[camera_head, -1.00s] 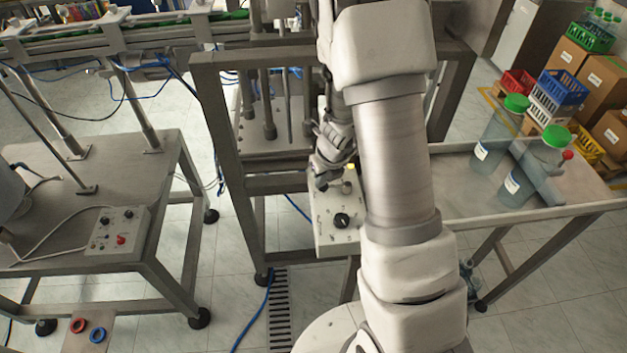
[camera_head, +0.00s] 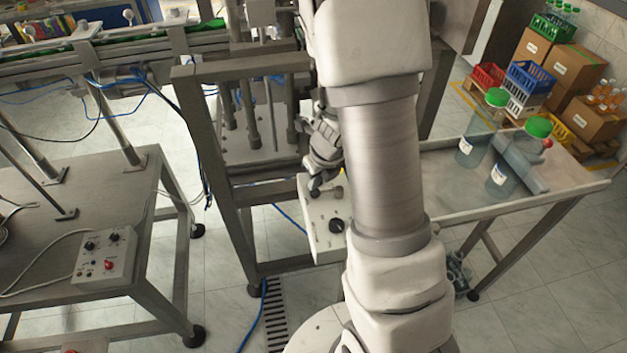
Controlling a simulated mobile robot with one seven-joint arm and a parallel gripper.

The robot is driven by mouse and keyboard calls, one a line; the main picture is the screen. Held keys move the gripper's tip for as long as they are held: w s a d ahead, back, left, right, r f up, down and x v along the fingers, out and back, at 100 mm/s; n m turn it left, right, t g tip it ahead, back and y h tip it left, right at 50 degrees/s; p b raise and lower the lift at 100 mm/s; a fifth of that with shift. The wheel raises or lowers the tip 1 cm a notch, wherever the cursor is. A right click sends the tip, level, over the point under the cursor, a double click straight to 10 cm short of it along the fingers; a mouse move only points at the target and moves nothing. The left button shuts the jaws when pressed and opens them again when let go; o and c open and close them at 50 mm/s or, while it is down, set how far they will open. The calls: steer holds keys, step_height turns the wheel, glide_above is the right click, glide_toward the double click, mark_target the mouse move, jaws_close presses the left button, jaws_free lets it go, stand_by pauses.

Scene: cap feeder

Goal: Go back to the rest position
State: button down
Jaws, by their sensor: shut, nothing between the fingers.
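My gripper (camera_head: 315,189) is shut and empty, pointing down over the upper part of a white control box (camera_head: 318,238). The box has a black knob (camera_head: 336,226) and small buttons on its top face. Whether the fingertips touch the box cannot be told. My arm rises in front of the box and hides its right side and part of the machine behind.
A grey metal frame (camera_head: 215,150) stands close around my gripper. A table (camera_head: 455,200) with two green-capped bottles is at right. A steel table (camera_head: 40,240) with another control box (camera_head: 104,256) is at left. Crates and cartons stand far right.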

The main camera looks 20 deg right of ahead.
steer(key=s+a+r+n+t+y+b, duration=0.1)
steer(key=s+a+r+n+b, duration=0.2)
steer(key=r+n, duration=0.4)
steer(key=s+a+r+n+y+b, duration=0.1)
steer(key=s+a+r+n, duration=0.1)
steer(key=a+r+n, duration=0.55)
steer(key=s+d+r+n+h+b, duration=0.1)
steer(key=s+n, duration=0.5)
steer(key=n, duration=0.3)
steer(key=s+d+r+n+t+h+b, duration=0.1)
steer(key=s+d+r+n+b, duration=0.1)
steer(key=s+n, duration=0.5)
steer(key=n, duration=0.3)
steer(key=shift+s+r+h, duration=0.2)
steer(key=shift+r+h, duration=0.05)
steer(key=shift+h, duration=0.15)
steer(key=shift+d, duration=0.2)
